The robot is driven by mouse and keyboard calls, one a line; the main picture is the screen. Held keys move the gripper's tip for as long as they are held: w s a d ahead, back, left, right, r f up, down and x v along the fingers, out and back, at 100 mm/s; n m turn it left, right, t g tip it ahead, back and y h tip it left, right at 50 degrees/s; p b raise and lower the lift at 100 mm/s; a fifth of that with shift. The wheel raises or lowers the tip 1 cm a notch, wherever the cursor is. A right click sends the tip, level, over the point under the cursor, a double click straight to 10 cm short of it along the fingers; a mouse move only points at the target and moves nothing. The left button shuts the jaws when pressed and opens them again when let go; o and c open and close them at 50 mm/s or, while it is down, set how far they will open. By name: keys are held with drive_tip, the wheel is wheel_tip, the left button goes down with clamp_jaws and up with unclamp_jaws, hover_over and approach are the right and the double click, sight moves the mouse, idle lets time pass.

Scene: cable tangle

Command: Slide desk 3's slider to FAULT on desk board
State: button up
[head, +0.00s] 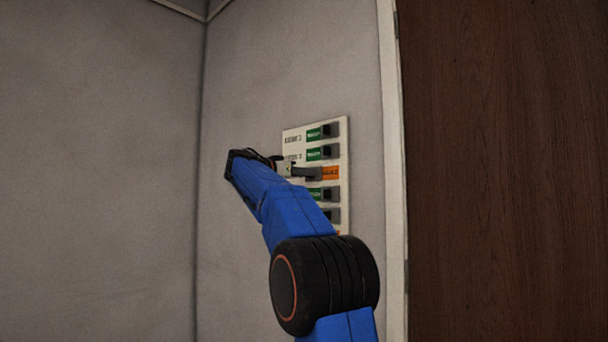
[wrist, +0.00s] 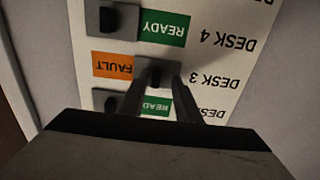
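The white desk board (head: 295,136) is on the wall, with several slider rows. It shows upside down in the wrist view (wrist: 205,60). In the desk 3 row, the slider's dark knob (wrist: 155,74) is on the side away from the orange FAULT label (wrist: 113,65). That label is uncovered and also shows orange in the head view (head: 330,173). My gripper (wrist: 160,84) is at this row, its two fingers apart on either side of the knob. Whether they touch it cannot be told. My gripper (head: 302,171) reaches the board from the left in the head view.
The desk 4 slider (wrist: 108,19) shows a green READY label (wrist: 163,27). Another slider (wrist: 108,101) with a READY label is close by on the other side. A wooden panel (head: 505,170) is right of the board. Bare wall (head: 240,110) lies to its left.

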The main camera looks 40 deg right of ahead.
drive_tip(key=s+a, duration=0.1)
drive_tip(key=a, duration=1.6)
drive_tip(key=shift+s+a, duration=0.2)
drive_tip(key=shift+s, duration=0.05)
drive_tip(key=s+a+f+n+t+y, duration=0.1)
drive_tip(key=s+a+f+n+y, duration=0.4)
drive_tip(key=s+f, duration=0.7)
drive_tip(key=s+a+f+n+t+y, duration=0.1)
drive_tip(key=s+a+f+n+y, duration=0.5)
drive_tip(key=f, duration=2.1)
drive_tip(key=s+a+f+n+t+y, duration=0.1)
drive_tip(key=s+a+f+n+y, duration=0.5)
drive_tip(key=s+a+f, duration=0.5)
drive_tip(key=s+f+y, duration=0.1)
drive_tip(key=s+f, duration=0.6)
drive_tip(key=f, duration=0.2)
drive_tip(key=shift+s+a+f, duration=0.25)
drive_tip(key=shift+a, duration=0.05)
